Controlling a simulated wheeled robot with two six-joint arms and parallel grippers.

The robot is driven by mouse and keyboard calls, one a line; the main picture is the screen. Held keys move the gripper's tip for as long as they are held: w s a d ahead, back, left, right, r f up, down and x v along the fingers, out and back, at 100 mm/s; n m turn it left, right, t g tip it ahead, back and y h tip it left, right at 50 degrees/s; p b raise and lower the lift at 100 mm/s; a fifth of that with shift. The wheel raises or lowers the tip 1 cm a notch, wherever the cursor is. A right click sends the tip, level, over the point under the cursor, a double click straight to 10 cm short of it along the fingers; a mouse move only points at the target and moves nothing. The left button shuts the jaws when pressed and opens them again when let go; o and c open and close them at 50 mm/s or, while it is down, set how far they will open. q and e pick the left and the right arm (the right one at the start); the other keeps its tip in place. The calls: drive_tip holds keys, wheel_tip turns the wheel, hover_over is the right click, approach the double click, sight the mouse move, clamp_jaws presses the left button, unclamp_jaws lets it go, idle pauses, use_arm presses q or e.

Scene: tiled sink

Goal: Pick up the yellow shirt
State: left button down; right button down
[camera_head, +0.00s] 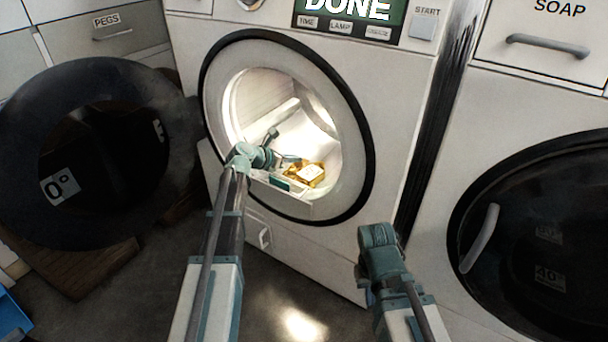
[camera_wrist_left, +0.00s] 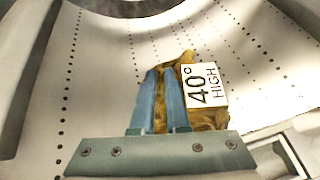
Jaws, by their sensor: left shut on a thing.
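The yellow shirt (camera_head: 318,176) lies bunched up inside the lit drum of the open washing machine. A white label reading "40° HIGH" shows on it in the left wrist view, where the yellow cloth (camera_wrist_left: 187,62) fills the space by my fingers. My left gripper (camera_head: 285,171) reaches through the round opening into the drum. In the left wrist view its two blue fingers (camera_wrist_left: 168,100) are close together on the shirt, shut on its cloth. My right gripper (camera_head: 365,290) is outside, in front of the machine and low; its fingers are hidden.
The washing machine's dark rim (camera_head: 366,150) surrounds the opening. Its round door (camera_head: 85,215) stands swung open to the left. A second machine (camera_head: 545,245) with a closed dark door is at the right. Floor is free below the machine.

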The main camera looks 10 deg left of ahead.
use_arm(q)
drive_tip(key=shift+r, duration=0.1)
idle(0.8)
wheel_tip(320, 180, up, 10)
drive_tip(key=p, duration=1)
